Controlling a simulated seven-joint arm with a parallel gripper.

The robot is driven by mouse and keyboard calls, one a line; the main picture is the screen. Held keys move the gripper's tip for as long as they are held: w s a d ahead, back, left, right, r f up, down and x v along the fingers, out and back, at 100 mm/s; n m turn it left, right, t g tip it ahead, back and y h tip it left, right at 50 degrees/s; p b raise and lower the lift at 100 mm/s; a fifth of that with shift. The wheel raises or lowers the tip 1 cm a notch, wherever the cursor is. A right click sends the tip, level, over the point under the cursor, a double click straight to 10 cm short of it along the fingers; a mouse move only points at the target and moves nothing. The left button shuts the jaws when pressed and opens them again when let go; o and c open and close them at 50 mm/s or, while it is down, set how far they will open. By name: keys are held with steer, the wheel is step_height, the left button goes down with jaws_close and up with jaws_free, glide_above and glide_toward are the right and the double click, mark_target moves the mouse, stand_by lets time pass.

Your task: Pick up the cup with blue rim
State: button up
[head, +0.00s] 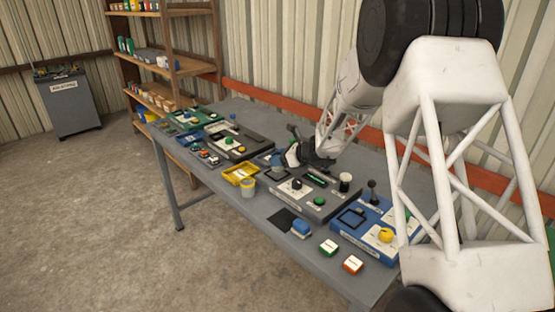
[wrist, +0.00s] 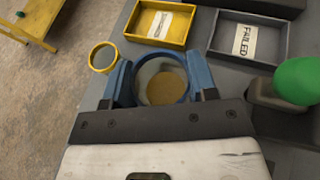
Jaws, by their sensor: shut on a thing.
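The cup with the blue rim (wrist: 163,84) shows from above in the wrist view, with a yellowish-brown inside bottom. My gripper (wrist: 162,83) is shut on it, one finger on each side of the cup. In the head view my gripper (head: 297,152) is over the table beyond the trays, and I cannot clearly make out the held cup there. I cannot tell whether the cup is clear of the table. A second cup with a yellow rim (wrist: 103,57) stands just left of my left finger; it also shows near the table's front edge in the head view (head: 248,189).
A yellow tray (wrist: 159,23) and a grey tray marked FAILED (wrist: 248,38) lie close by. A green knob (wrist: 297,81) stands at the right. The table (head: 215,188) holds several control boxes and blocks. A shelf (head: 165,72) stands behind its far end.

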steer(key=s+d+r, duration=0.1)
steer(key=s+d, duration=0.2)
steer(key=s, duration=1)
steer(key=shift+s+r, duration=0.2)
steer(key=shift+s, duration=0.15)
steer(key=shift+d, duration=0.1)
